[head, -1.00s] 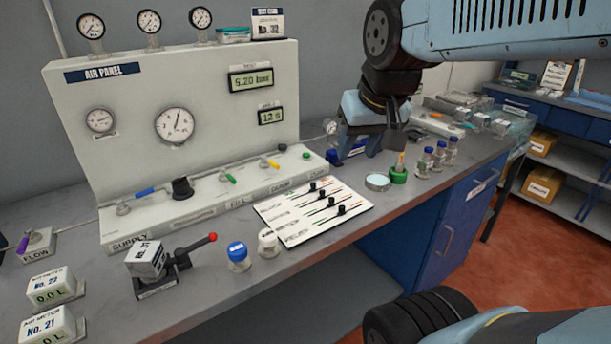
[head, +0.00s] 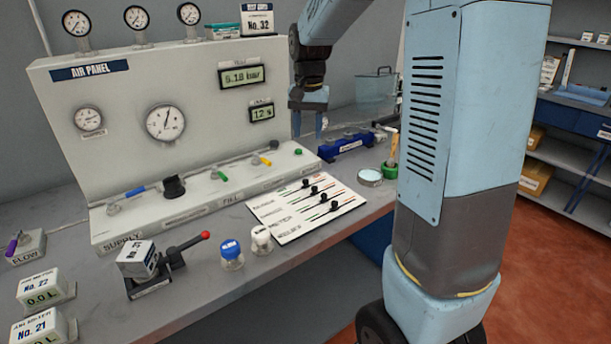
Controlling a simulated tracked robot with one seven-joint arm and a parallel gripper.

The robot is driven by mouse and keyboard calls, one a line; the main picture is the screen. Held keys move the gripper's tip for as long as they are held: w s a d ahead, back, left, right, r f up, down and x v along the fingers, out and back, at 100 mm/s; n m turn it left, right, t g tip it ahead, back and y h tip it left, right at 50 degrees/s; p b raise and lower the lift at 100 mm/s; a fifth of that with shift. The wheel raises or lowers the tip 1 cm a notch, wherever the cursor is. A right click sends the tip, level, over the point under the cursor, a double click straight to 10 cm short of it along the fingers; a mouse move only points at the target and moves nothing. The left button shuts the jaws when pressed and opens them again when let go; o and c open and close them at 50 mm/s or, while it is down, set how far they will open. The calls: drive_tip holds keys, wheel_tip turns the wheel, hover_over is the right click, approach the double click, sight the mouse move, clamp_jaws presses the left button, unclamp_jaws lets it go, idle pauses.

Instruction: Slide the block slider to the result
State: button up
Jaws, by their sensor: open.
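A white slider board (head: 288,228) lies on the bench in front of the air panel. It has several black slider knobs on coloured tracks; one knob (head: 334,206) is nearest the front. The row labels are too blurred to tell which row is the block slider. My gripper (head: 309,128) is open and empty, pointing down above the back of the bench, behind the slider board and apart from it. The upper display (head: 241,75) on the panel seems to read 5.18 bar. The smaller display (head: 261,113) shows 12 with an unclear unit.
The air panel (head: 200,80) stands behind, with its valve ledge along the bench. A blue manifold (head: 345,147) and a round dish (head: 370,177) are right of the board. Blue-capped (head: 231,250) and white-capped (head: 262,240) jars stand to its left. My arm hides the right bench.

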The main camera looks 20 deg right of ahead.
sight(305, 180)
drive_tip(key=f, duration=0.5)
drive_tip(key=w+f, duration=0.1)
drive_tip(key=f, duration=0.9)
drive_tip(key=shift+w+f, duration=0.25)
drive_tip(key=shift+w, duration=0.15)
clamp_jaws()
